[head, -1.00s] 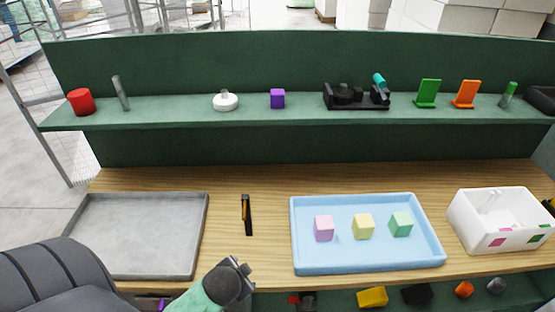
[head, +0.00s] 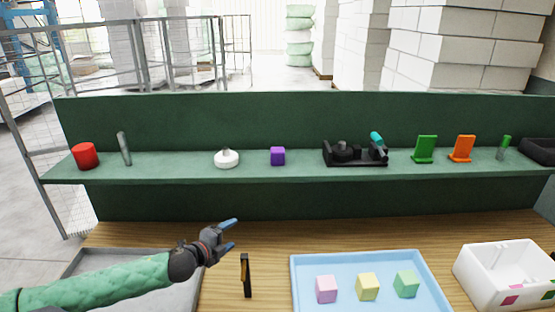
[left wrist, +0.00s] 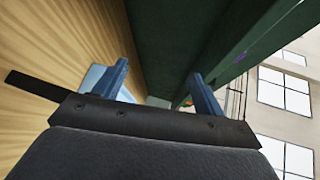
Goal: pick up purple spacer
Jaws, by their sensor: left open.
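The purple spacer (head: 277,156) is a small purple block standing on the green shelf (head: 190,165), between the white round knob piece and the black fixture. My left gripper (head: 232,235) is open and empty, over the wooden table in front of and below the shelf, left of the spacer and apart from it. In the left wrist view the two blue fingers (left wrist: 160,90) are spread with nothing between them. A small purple patch (left wrist: 241,56) at the shelf edge there may be the spacer. My right gripper is not in view.
On the shelf stand a red cylinder (head: 85,155), a white knob piece (head: 227,159), a black fixture (head: 352,153), and green (head: 425,149) and orange (head: 462,149) stands. Below are a grey tray (head: 78,265), a blue tray (head: 372,257) with blocks, and a white bin (head: 470,262).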

